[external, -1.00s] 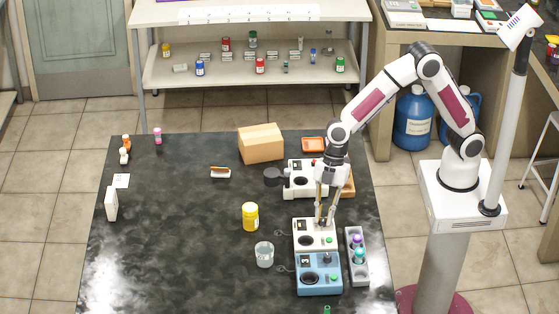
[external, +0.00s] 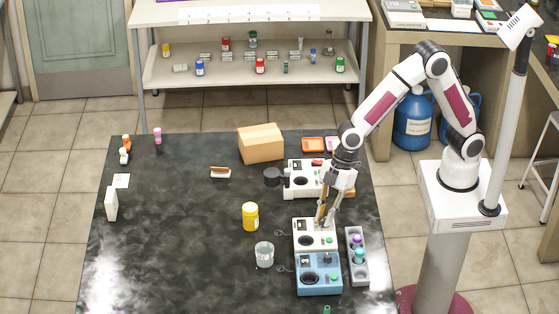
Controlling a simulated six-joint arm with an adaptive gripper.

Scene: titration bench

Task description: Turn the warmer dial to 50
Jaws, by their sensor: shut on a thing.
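A white bench unit (external: 305,241) with a dark round well, a small dark display and a green button stands at the right of the black table. My gripper (external: 322,225) points down at the back right of its top. Its fingers are shut on what looks like the unit's dial, which they mostly hide. The dial's setting and the display's reading cannot be made out. A blue unit (external: 318,289) of similar build stands directly in front, with its own dark dial (external: 327,257) free. The pictures do not show which unit is named the warmer.
Another white unit (external: 296,192) stands behind my gripper. A rack with coloured-cap vials (external: 361,275) is close on the right. A glass beaker (external: 264,256) and a yellow jar (external: 250,217) stand on the left. The table's left-middle is mostly clear.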

